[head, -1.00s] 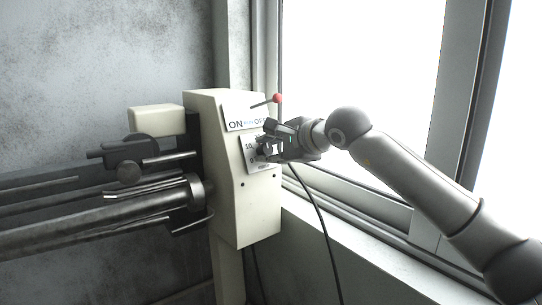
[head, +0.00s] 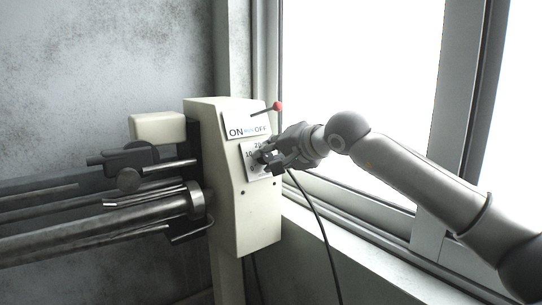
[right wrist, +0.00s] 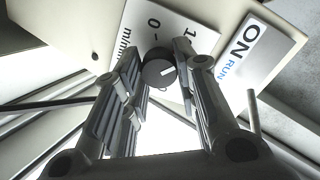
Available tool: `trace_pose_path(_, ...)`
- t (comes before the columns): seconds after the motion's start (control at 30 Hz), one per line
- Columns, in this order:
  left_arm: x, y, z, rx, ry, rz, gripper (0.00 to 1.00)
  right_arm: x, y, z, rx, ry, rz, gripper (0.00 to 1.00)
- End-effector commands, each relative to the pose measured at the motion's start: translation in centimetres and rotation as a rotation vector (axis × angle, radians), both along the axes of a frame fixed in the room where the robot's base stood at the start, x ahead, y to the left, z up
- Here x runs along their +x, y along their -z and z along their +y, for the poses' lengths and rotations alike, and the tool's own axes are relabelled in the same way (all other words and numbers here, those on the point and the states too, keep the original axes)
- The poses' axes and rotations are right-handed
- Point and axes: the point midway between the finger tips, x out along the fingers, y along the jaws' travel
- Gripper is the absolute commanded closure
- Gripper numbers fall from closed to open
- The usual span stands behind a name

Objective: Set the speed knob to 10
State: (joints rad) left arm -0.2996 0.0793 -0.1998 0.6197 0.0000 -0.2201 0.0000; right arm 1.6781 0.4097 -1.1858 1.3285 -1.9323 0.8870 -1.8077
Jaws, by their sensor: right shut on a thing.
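The speed knob (right wrist: 158,72) is a black round dial with a white pointer mark on a white scale plate (right wrist: 157,28). In the right wrist view the mark lies on the knob's right side, turned away from the "0". I cannot tell exactly which number it meets. In the head view the plate (head: 248,148) shows "10" and "20", and the gripper covers most of the knob. My right gripper (head: 262,158) has its fingers on either side of the knob, shut on it. My left gripper is not in view.
The knob sits on a cream machine housing (head: 232,200). Above it is an ON/RUN/OFF plate (head: 240,122) with a red-tipped lever (head: 278,106) close over my gripper. A black cable (head: 320,225) hangs to the right. Window frames (head: 455,90) stand behind my right arm.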

Motion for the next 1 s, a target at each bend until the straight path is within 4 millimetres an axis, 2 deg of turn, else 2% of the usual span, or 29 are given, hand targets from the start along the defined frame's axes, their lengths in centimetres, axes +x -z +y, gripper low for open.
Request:
trace_pose_path(0.33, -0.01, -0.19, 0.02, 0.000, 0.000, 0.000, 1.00, -0.04, 0.15, 0.08, -0.103, -0.053, -0.071, 0.96)
trace_pose_path(0.87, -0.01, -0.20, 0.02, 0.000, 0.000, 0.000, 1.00, -0.05, 0.27, 0.10, -0.120, -0.061, -0.080, 0.96)
trace_pose_path(0.9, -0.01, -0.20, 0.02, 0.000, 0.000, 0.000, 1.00, -0.05, 0.27, 0.10, -0.120, -0.061, -0.080, 0.69)
trace_pose_path(1.0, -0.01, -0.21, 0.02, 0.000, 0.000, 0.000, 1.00, -0.04, 0.24, 0.09, -0.119, -0.061, -0.080, 0.56)
